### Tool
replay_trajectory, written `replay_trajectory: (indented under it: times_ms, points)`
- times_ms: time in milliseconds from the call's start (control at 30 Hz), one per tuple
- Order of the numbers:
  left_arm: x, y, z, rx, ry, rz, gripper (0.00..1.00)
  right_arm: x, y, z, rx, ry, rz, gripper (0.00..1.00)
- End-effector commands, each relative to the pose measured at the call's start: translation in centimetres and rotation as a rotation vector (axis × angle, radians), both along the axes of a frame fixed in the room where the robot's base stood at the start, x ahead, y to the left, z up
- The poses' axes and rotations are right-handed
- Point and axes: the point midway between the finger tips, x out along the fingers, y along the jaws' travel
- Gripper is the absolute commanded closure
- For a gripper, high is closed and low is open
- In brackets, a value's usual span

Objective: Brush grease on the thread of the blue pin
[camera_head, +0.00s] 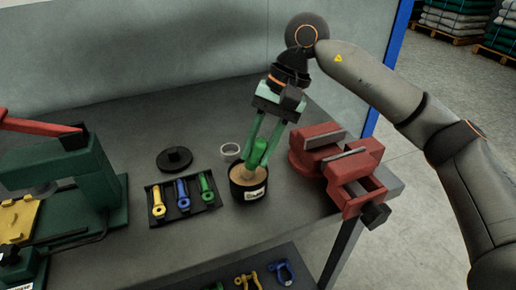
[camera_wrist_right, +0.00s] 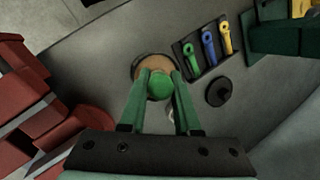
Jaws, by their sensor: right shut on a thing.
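The blue pin (camera_head: 182,194) lies in a black tray (camera_head: 160,221) between a yellow pin (camera_head: 158,201) and a green pin (camera_head: 206,188). In the right wrist view the blue pin (camera_wrist_right: 209,43) is also in the tray, at the upper right. My right gripper (camera_head: 261,147) is shut on the green handle of a brush (camera_head: 258,154). The brush stands over a black pot of tan grease (camera_head: 240,190), its lower end at or in the grease. The handle's round end (camera_wrist_right: 159,86) hides that end in the wrist view. My left gripper is not in view.
A red vise (camera_head: 350,165) stands close right of the pot. A white ring (camera_head: 230,150) and a black disc (camera_head: 174,159) lie behind the tray. A green press (camera_head: 70,180) stands at the left. Shackles (camera_head: 284,272) lie on the lower shelf.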

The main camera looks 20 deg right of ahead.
Motion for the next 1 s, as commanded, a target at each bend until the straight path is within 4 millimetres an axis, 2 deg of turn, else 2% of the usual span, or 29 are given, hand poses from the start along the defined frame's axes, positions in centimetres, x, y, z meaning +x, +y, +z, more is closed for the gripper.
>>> replay_trajectory:
  times_ms: [367, 1000]
  points:
    - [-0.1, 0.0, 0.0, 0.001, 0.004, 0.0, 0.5, -0.1, 0.0, 0.0, -0.005, 0.006, 0.002, 1.0]
    - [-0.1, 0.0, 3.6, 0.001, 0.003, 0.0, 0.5, 0.0, 0.0, 5.3, -0.002, 0.001, 0.0, 1.0]
